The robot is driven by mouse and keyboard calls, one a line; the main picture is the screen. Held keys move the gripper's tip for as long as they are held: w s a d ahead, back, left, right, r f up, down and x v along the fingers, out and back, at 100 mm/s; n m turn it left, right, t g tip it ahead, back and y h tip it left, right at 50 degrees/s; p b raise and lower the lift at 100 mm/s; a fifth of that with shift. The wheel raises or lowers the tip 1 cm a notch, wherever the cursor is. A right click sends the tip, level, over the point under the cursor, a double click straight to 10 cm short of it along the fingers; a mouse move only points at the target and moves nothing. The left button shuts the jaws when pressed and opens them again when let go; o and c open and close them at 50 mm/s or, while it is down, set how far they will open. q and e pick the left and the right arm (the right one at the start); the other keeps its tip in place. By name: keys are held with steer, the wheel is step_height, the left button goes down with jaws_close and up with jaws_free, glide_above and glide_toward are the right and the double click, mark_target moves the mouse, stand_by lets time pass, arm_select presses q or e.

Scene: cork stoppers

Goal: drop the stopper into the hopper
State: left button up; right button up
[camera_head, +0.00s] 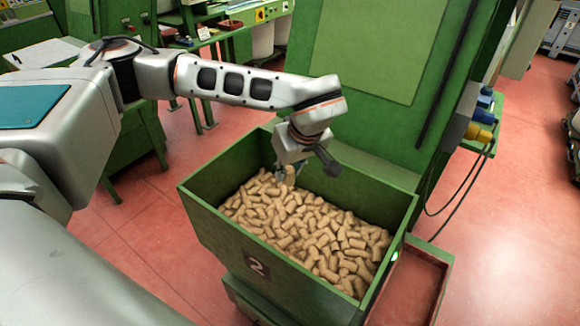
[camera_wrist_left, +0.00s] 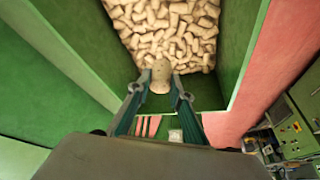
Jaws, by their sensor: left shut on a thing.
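The green hopper (camera_head: 225,242) with a number 2 on its front stands in the middle of the head view, full of loose cork stoppers (camera_head: 310,235). My left gripper (camera_head: 284,174) is over the back left part of the hopper opening, above the corks. In the left wrist view, my left gripper (camera_wrist_left: 160,96) is shut on one cork stopper (camera_wrist_left: 161,75), held between its two fingertips. Beyond that stopper, the wrist view shows the cork pile and the hopper's green wall (camera_wrist_left: 240,50). My right gripper is in neither view.
A tall green machine panel (camera_head: 370,110) rises behind the hopper. Blue and yellow connectors (camera_head: 482,125) with hanging cables are at its right. A green tray (camera_head: 440,275) sits low at the hopper's right. Red floor (camera_head: 520,230) is open on the right.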

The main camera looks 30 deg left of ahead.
mark_target(289, 185)
arm_select(q)
step_height(289, 185, down, 2)
steer(key=shift+f+b, duration=0.25)
steer(key=shift+b, duration=0.4)
step_height(289, 185, down, 2)
steer(key=shift+f+b, duration=0.15)
steer(key=shift+b, duration=0.8)
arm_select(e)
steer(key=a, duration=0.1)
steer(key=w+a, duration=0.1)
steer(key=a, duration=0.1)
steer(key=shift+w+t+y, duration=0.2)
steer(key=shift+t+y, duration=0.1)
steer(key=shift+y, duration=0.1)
arm_select(q)
steer(key=shift+f, duration=0.2)
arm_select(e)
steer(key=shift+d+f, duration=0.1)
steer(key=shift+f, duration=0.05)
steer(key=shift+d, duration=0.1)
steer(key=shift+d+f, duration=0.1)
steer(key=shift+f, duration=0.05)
arm_select(q)
steer(key=o, duration=0.7)
steer(key=shift+c, duration=0.2)
steer(key=shift+o, duration=0.6)
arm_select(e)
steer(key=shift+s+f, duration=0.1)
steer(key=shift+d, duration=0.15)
